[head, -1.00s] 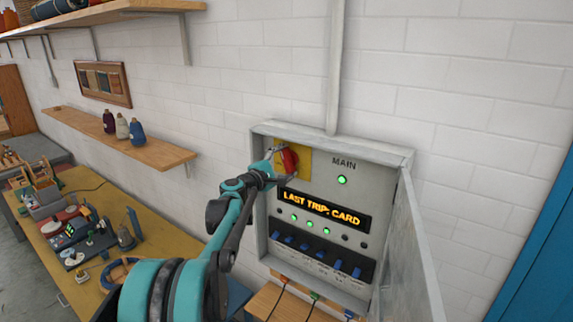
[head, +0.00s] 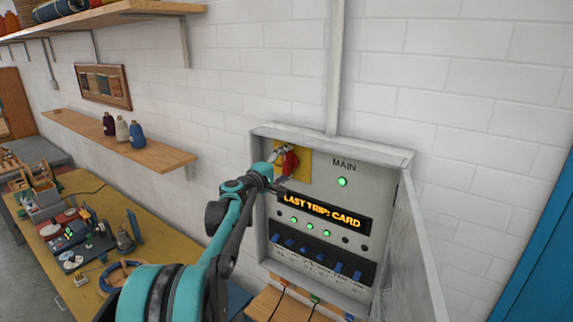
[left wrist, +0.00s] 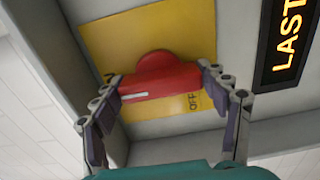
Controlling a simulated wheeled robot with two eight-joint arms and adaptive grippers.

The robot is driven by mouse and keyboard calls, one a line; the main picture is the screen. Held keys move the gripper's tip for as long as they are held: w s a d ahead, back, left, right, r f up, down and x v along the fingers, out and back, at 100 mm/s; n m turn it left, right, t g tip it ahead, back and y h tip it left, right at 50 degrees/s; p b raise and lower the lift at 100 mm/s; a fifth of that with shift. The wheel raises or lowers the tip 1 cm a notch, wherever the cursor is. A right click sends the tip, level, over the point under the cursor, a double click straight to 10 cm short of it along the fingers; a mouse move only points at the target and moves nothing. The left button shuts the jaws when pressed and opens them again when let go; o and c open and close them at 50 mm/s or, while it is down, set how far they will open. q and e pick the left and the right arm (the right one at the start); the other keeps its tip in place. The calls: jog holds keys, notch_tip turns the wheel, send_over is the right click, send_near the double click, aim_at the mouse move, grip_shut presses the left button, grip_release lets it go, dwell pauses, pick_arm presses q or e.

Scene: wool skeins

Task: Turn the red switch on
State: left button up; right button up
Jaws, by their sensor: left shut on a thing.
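The red switch (head: 291,161) is a rotary knob on a yellow plate (head: 304,166) at the top left of the grey panel, left of the word MAIN. My left gripper (head: 282,168) is at it, partly covering it in the head view. In the left wrist view, the fingers of my left gripper (left wrist: 160,78) are shut on the two ends of the red switch's bar (left wrist: 158,84). A white mark shows at the bar's left end. The word OFF is readable on the plate, near the right fingertip; another label is mostly hidden by the left one. My right gripper is not in view.
The grey panel box (head: 385,155) has its door (head: 416,255) swung open at the right. A display reads LAST TRIP: CARD (head: 325,213), above green lights and a row of blue switches (head: 318,260). A cluttered yellow table (head: 80,220) stands at the left.

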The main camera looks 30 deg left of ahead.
pick_arm(q)
jog(key=o, duration=1.2)
jog(key=shift+c, duration=0.2)
jog(key=shift+s, duration=0.1)
jog(key=s, duration=1.1)
jog(key=shift+s+a, duration=0.35)
jog(key=shift+a, duration=0.1)
